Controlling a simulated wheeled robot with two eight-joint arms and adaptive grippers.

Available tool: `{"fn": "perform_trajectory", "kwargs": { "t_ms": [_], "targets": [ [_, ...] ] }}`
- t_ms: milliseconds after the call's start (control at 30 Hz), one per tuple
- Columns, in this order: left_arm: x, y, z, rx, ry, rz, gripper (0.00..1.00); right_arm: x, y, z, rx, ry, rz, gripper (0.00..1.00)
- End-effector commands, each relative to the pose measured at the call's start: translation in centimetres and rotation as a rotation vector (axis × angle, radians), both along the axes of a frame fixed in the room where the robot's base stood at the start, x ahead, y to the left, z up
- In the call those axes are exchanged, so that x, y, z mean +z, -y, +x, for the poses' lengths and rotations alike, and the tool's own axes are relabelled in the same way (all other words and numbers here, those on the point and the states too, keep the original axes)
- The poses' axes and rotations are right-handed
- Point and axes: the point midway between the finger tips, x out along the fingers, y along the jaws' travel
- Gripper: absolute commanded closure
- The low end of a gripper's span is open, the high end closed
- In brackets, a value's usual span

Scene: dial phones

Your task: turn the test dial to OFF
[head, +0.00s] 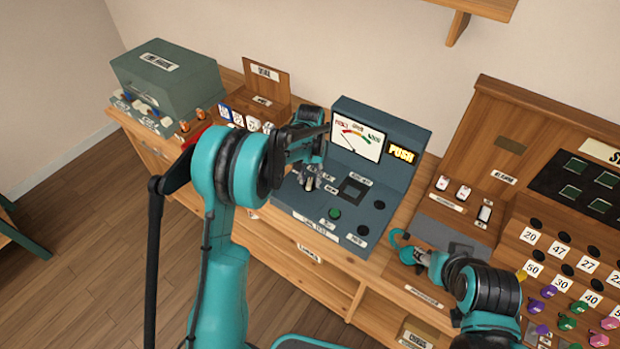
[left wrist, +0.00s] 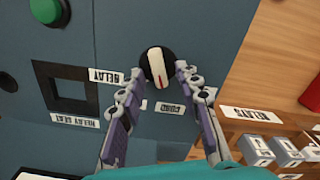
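The test dial (left wrist: 158,67) is a round black knob with a white bar, on the blue-grey test set (head: 376,215). The bar stands nearly upright in the left wrist view, its red mark at the lower end, above a small label (left wrist: 170,107) whose text is hard to read. A RELAY label (left wrist: 106,76) is left of the dial. I cannot make out an OFF mark. My left gripper (left wrist: 158,75) is open, one finger either side of the dial's lower part; contact is unclear. In the head view, the left gripper (head: 310,180) mostly hides the dial.
The test set has a meter (head: 358,135), a lit PUSH sign (head: 401,152), a square relay seat (head: 353,189) and a green button (head: 334,213). My right gripper (head: 408,248) is over the bench to the right. A switchboard with colored plugs (head: 566,323) stands far right.

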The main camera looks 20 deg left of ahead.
Motion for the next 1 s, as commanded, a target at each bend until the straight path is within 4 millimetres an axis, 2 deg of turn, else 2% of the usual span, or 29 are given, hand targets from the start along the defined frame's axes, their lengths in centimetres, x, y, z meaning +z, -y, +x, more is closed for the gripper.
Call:
{"fn": "perform_trajectory", "kwargs": {
  "t_ms": [167,200,300,667,1000],
  "targets": [
    [0.04,0.00,0.00,0.000,0.000,0.000,0.66,0.04,0.00,0.01,0.000,0.000,0.000,0.48],
    [0.04,0.00,0.00,0.000,0.000,0.000,0.77,0.04,0.00,0.01,0.000,0.000,0.000,0.48],
    [0.05,0.00,0.00,0.000,0.000,0.000,1.00,0.04,0.00,0.01,0.000,0.000,0.000,0.48],
    [0.04,-0.02,0.00,0.021,0.000,0.000,1.00,0.00,0.00,0.00,0.000,0.000,0.000,0.48],
    [0.02,-0.18,-0.03,0.206,0.000,0.000,1.00,-0.24,0.00,0.00,0.000,0.000,0.000,0.48]
  ]
}}
